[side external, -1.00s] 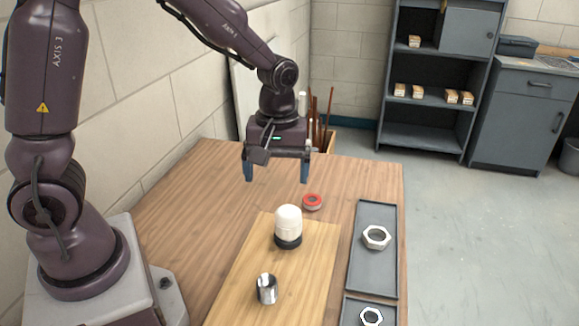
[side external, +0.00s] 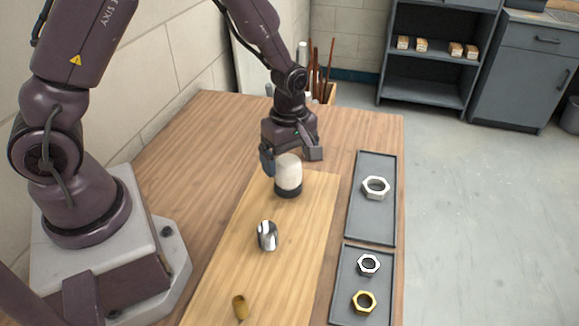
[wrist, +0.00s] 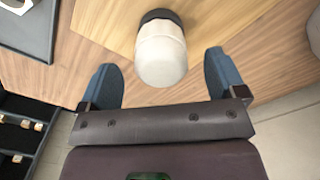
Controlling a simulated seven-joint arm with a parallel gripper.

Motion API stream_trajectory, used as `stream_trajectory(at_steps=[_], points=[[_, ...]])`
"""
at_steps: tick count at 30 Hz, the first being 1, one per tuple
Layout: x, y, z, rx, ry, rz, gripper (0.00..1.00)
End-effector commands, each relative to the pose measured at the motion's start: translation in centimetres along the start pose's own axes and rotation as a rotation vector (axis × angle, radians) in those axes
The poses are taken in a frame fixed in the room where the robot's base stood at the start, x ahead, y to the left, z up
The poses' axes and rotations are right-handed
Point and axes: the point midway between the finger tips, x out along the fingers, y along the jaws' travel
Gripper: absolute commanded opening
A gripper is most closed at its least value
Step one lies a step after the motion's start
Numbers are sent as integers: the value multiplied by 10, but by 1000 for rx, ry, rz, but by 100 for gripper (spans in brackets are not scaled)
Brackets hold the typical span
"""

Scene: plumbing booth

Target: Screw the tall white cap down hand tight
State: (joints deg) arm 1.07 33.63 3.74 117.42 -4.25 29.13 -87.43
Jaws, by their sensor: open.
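The tall white cap (side external: 288,172) stands upright on a black base (side external: 288,192) at the far end of the light wooden board (side external: 305,225). In the wrist view the cap (wrist: 161,55) lies ahead of and between my two blue fingers, with a gap on each side. My gripper (wrist: 164,78) is open and empty. In the side view my gripper (side external: 290,160) is at the cap's upper part, with one finger at its left; the other finger is mostly hidden. The lower edge where cap and base meet is visible.
A metal cylinder (side external: 267,236) and a brass piece (side external: 239,307) stand on the board. To the right, a grey tray (side external: 375,225) holds a large hex nut (side external: 376,187); a nearer tray holds a steel nut (side external: 368,264) and a brass nut (side external: 364,301).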

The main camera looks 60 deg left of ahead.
Motion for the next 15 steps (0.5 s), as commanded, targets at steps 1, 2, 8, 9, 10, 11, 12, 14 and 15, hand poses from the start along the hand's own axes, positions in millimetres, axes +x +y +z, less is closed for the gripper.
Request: stream_trajectory(at_steps=[1,2,8,9,10,11,12,14,15], points=[[9,-1,0,-1,0,-3,90],[13,-1,0,-1,0,-3,90],[30,0,0,0,0,0,90],[32,0,0,0,0,0,90],[33,0,0,0,0,0,90],[33,0,0,0,0,0,90],[34,0,0,0,0,0,90],[34,0,0,0,0,1,90],[34,0,0,0,0,1,90]])
